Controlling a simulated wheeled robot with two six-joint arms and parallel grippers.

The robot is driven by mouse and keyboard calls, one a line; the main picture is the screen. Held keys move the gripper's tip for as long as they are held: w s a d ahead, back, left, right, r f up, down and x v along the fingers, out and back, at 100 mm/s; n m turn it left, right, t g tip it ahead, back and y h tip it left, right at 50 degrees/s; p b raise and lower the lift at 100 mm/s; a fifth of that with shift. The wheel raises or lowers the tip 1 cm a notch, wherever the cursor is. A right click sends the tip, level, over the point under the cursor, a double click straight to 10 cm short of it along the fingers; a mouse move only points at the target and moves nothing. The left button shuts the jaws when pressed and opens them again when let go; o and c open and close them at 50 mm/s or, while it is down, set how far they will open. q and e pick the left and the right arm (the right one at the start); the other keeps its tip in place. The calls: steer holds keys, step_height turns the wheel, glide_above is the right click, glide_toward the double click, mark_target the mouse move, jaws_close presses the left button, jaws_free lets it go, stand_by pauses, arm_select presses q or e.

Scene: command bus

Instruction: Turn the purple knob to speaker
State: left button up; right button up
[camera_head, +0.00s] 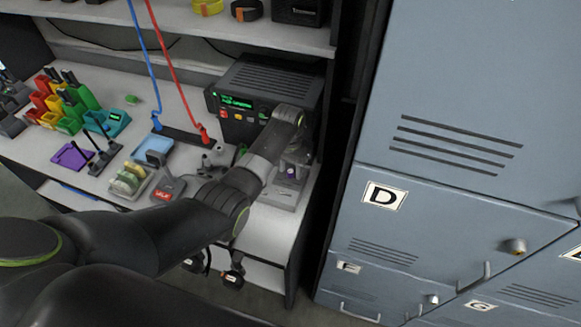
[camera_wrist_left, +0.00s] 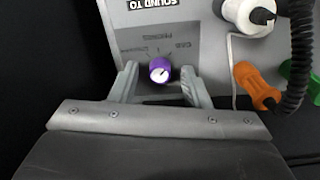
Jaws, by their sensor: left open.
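The purple knob (camera_wrist_left: 160,70) sits on a grey panel in the left wrist view, with small printed labels around it. Its white top bears a short dark mark. The labels appear upside down and are hard to read; a "SOUND TO" plate (camera_wrist_left: 150,4) is above. My left gripper (camera_wrist_left: 160,74) is open, with one finger on each side of the knob and small gaps between. In the head view the knob (camera_head: 292,172) shows as a small purple spot beside my left gripper (camera_head: 293,160), partly hidden by it. My right gripper is not in view.
A black radio unit (camera_head: 262,95) with a green display stands behind my left arm. An orange plug (camera_wrist_left: 257,85), a white plug (camera_wrist_left: 243,14) and a black coiled cord (camera_wrist_left: 302,50) are right of the knob. Blue-grey lockers (camera_head: 450,215) stand close at the right.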

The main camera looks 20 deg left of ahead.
arm_select(q)
jaws_close()
